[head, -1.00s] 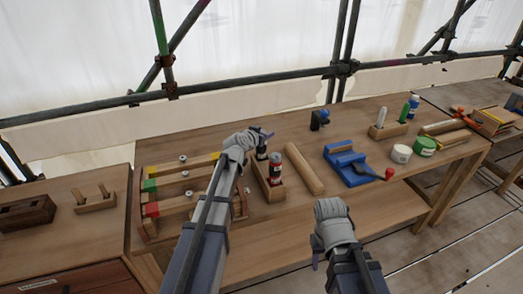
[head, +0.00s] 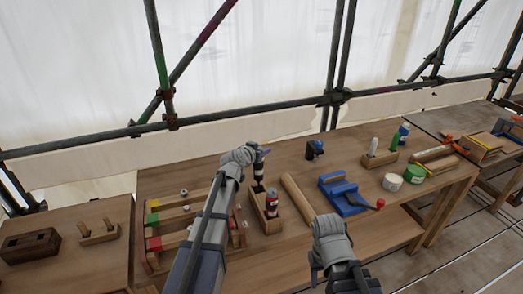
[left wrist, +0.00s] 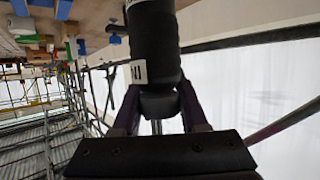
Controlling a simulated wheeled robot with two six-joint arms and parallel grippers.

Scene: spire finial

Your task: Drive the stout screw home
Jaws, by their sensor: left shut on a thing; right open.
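My left gripper (head: 260,153) is shut on a black cylindrical tool (head: 259,168) with a white band, held upright above the wooden holder box. In the left wrist view the tool (left wrist: 152,40) is a dark thick cylinder with a white label, between the two fingers (left wrist: 158,105). Its lower end is hard to make out. A rack (head: 153,231) with yellow, green and red end blocks stands left of the gripper. Small pale screw heads (head: 184,192) stand up from its bars; which is the stout one I cannot tell. My right gripper (head: 316,270) is open and empty at the bench's front.
A red-and-black tool (head: 271,200) stands in the wooden holder box (head: 257,212). A wooden roller (head: 298,198) and a blue vise (head: 345,198) lie to its right. White (head: 392,182) and green (head: 414,174) tubs stand further right. Scaffold poles cross behind the bench.

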